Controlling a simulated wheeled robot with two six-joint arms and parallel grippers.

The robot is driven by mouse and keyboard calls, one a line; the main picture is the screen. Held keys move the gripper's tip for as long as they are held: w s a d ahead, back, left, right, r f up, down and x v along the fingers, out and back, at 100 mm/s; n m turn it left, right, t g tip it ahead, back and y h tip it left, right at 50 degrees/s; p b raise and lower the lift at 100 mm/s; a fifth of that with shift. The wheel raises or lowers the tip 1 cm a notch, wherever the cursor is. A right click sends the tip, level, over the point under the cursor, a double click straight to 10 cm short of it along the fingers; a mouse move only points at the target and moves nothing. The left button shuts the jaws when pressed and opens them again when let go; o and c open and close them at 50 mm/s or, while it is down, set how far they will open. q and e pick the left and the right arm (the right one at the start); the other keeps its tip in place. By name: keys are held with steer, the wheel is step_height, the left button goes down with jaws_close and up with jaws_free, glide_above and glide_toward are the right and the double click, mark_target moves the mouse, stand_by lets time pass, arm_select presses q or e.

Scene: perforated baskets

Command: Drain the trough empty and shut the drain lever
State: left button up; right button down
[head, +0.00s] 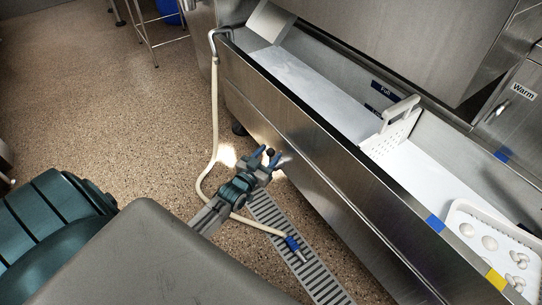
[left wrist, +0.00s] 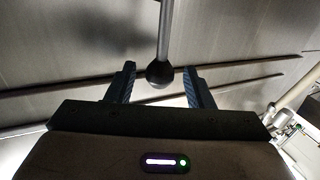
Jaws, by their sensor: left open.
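The long steel trough (head: 300,110) runs diagonally across the head view. A white perforated divider (head: 392,132) stands in it. A pale, smooth surface lies along its inside on both sides; I cannot tell whether this is water or bare floor. Dark labels, one reading "Full" (head: 385,90), are on the inner back wall. My left gripper (head: 267,157) is open beside the trough's front face. The drain lever, a thin rod with a black ball knob (left wrist: 160,73), shows in the left wrist view between the open fingers (left wrist: 160,88). I cannot tell whether they touch it. My right gripper is not in view.
A pale hose (head: 214,120) hangs from the trough's far end to the floor, its blue-ended nozzle (head: 292,244) over a floor grate (head: 320,275). A white tray (head: 455,212) with several white lumps sits at the trough's right end.

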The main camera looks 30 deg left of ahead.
arm_select(q)
steer(key=shift+w, duration=0.8)
jaws_close()
